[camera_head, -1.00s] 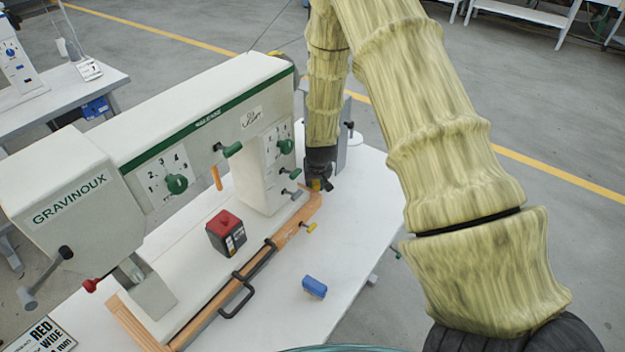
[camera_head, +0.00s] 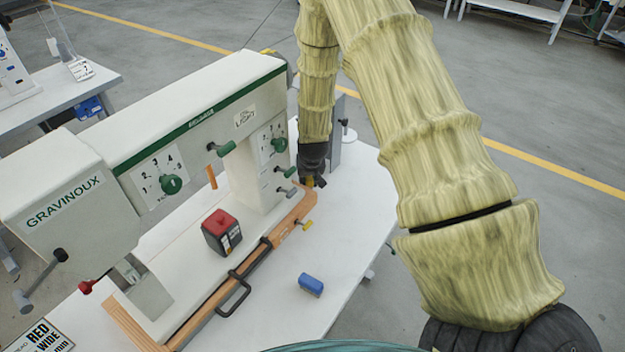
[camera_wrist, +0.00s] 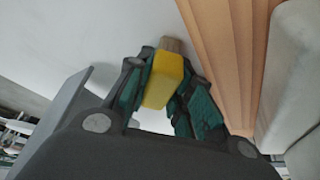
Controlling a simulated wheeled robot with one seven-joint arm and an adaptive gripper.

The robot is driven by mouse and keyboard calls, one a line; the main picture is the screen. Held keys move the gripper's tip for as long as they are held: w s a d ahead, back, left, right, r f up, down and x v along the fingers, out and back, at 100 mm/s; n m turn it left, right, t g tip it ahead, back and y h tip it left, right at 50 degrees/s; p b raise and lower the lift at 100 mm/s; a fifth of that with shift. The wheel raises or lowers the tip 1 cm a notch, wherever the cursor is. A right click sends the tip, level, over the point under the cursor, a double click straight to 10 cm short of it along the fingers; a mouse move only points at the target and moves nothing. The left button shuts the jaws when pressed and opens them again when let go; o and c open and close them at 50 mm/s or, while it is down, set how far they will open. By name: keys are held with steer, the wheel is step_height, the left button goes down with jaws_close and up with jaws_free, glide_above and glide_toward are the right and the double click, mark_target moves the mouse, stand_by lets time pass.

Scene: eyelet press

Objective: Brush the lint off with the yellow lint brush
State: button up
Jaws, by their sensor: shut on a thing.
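The yellow lint brush (camera_wrist: 163,82) sits between the green-padded fingers of my gripper (camera_wrist: 162,72) in the wrist view. The fingers are shut on it, and a brownish end points away from me. In the head view my gripper (camera_head: 313,180) hangs low at the far end of the press (camera_head: 190,125), close to the orange wooden edging (camera_head: 290,222). Only a small yellow spot of the brush shows there. I cannot make out any lint, nor whether the brush touches a surface.
A red-topped black box (camera_head: 221,232) stands on the press bed. A blue block (camera_head: 311,285) lies on the white table (camera_head: 345,240). Green knobs and small levers stick out from the press. A black handle (camera_head: 236,295) sits along the wooden edging.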

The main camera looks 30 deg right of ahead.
steer(key=shift+w+a, duration=0.25)
steer(key=shift+w, duration=0.35)
steer(key=shift+w+a, duration=0.2)
steer(key=shift+w, duration=0.35)
steer(key=shift+s+d+f, duration=0.1)
steer(key=shift+s+d, duration=0.1)
steer(key=shift+s, duration=0.4)
steer(key=shift+s+d+p, duration=0.1)
steer(key=shift+s+d, duration=0.2)
steer(key=shift+s, duration=0.3)
steer(key=shift+s+d+p, duration=0.1)
steer(key=shift+s+d, duration=0.15)
steer(key=shift+s, duration=0.4)
steer(key=shift+s+d+p, duration=0.1)
steer(key=shift+s+d, duration=0.2)
steer(key=shift+s, duration=0.3)
steer(key=shift+r+p, duration=1.85)
steer(key=shift+r, duration=1.25)
steer(key=shift+r+p, duration=1)
steer(key=shift+r, duration=0.5)
